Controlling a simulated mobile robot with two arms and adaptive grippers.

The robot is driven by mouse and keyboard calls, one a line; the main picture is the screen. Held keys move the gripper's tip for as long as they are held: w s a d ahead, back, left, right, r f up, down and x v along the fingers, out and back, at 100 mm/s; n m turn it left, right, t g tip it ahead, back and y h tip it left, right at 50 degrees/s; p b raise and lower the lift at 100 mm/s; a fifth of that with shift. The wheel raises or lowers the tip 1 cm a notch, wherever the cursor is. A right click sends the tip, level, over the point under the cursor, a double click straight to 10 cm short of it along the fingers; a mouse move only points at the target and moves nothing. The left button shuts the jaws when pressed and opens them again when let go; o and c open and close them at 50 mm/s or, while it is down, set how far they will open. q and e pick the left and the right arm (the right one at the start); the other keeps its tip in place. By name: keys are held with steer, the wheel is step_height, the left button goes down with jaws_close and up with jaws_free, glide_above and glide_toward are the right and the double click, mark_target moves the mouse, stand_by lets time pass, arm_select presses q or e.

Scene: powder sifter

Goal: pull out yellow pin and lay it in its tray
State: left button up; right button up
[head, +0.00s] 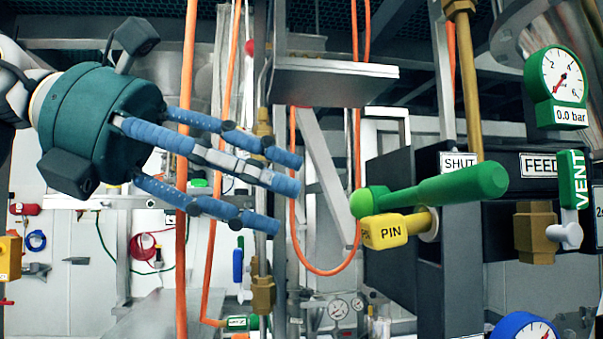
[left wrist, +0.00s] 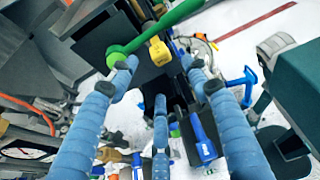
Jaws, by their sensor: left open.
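The yellow pin (head: 390,231), marked PIN, sticks out to the left from a dark housing, just below a green lever handle (head: 455,190). It also shows in the left wrist view (left wrist: 159,50), beyond the fingertips. My left gripper (head: 283,190) has blue fingers spread open and empty. It is left of the pin, with a clear gap in the head view. In the left wrist view the fingers (left wrist: 160,68) point towards the pin without touching it. A grey metal tray-like shelf (head: 335,78) is above and left of the pin; I cannot tell whether it is the pin's tray.
Orange hoses (head: 187,110) hang behind my left fingers, and one loops down just left of the pin. A pressure gauge (head: 563,76), a FEED label (head: 540,165) and a green VENT handle (head: 573,180) are at right. A blue-handled tool (left wrist: 204,145) shows in the wrist view.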

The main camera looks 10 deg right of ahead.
mark_target(366, 237)
arm_select(q)
steer(key=p+x, duration=0.1)
steer(key=x, duration=0.3)
steer(key=p+x, duration=0.1)
steer(key=x, duration=0.3)
steer(key=shift+d+f, duration=0.2)
steer(key=shift+f, duration=0.15)
steer(key=shift+d+f, duration=0.25)
steer(key=shift+d, duration=0.1)
arm_select(e)
steer(key=shift+w+r, duration=0.15)
steer(key=shift+r, duration=0.45)
steer(key=shift+w+r, duration=0.15)
steer(key=shift+r, duration=0.4)
arm_select(q)
steer(key=c, duration=1)
steer(key=shift+f, duration=0.1)
arm_select(e)
steer(key=shift+a, duration=0.55)
arm_select(q)
steer(key=shift+a, duration=0.25)
arm_select(e)
steer(key=shift+d+f, duration=0.1)
steer(key=shift+d, duration=0.1)
